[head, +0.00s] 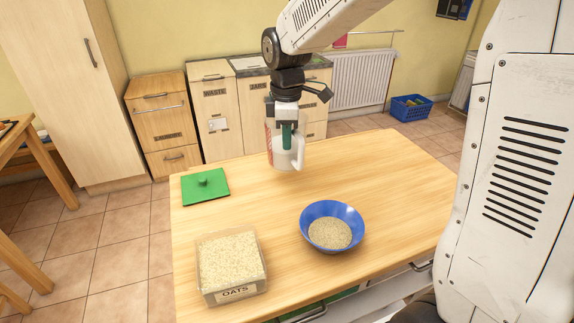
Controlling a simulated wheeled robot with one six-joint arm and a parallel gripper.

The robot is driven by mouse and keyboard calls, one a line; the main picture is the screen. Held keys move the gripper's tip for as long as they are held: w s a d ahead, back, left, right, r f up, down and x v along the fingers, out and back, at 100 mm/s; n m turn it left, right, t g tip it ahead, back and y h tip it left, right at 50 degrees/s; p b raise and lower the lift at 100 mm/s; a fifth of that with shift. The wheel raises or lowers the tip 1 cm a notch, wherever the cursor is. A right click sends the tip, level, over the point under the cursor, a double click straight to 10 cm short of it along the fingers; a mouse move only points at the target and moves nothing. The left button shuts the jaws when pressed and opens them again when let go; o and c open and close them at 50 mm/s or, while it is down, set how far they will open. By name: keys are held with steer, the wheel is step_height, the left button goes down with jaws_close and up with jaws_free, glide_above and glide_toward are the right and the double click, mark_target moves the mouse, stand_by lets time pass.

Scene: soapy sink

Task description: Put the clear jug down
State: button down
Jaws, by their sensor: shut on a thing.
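My gripper (289,134) hangs over the back part of the wooden table (375,180), pointing down. It is shut on the clear jug (291,158), which looks whitish, with a handle at its right side and red marks at its left. The jug is upright and seems to be held above the table top. The gripper's fingers hide part of the jug. I cannot tell whether anything is inside it.
A blue bowl (308,227) with grain in it stands at the front right. A clear box of oats (234,293) stands at the front left. A green lid (190,198) lies at the back left. The table's right side is clear.

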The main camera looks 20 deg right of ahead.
step_height(320, 180, down, 7)
steer(key=shift+a, duration=0.15)
stand_by(0.4)
steer(key=c, duration=1.6)
jaws_free()
steer(key=shift+s+f, duration=0.1)
steer(key=shift+o, duration=0.2)
step_height(320, 180, up, 11)
steer(key=s+d+r+m, duration=0.2)
steer(key=s+r+m, duration=0.2)
steer(key=s, duration=0.5)
steer(key=s+d+f+m, duration=0.1)
steer(key=s+m, duration=0.4)
steer(key=s, duration=0.5)
steer(key=s+d+f+m, duration=0.1)
steer(key=s+m, duration=0.4)
steer(key=s, duration=0.5)
steer(key=shift+s+d+f+t, duration=0.2)
steer(key=shift+d+t, duration=0.2)
steer(key=shift+d, duration=0.05)
